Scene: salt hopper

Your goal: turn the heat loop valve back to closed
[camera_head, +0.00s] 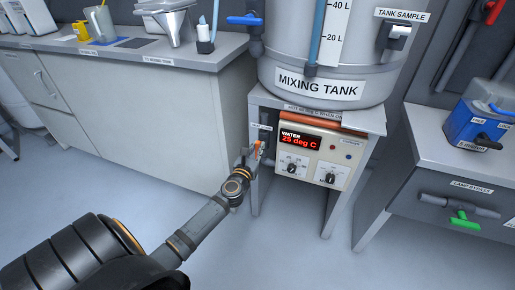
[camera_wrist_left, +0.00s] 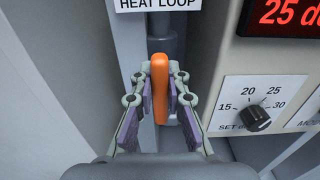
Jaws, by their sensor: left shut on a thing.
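The heat loop valve's orange handle (camera_wrist_left: 160,88) stands upright in the left wrist view, under a white label (camera_wrist_left: 158,4) reading HEAT LOOP. A grey vertical pipe (camera_wrist_left: 163,28) runs behind it. My left gripper (camera_wrist_left: 162,95) is shut on the orange handle, with one finger on each side. In the head view the handle (camera_head: 259,149) shows as a small orange piece at the left side of the tank stand, and my left gripper (camera_head: 252,158) is at it. The part of the valve behind the handle is hidden. My right gripper is not in view.
A control box (camera_head: 318,154) right of the valve reads WATER 25 deg C and has two black knobs. The mixing tank (camera_head: 310,50) stands above. A green-handled lamp bypass valve (camera_head: 463,219) is at the right. The floor in front is clear.

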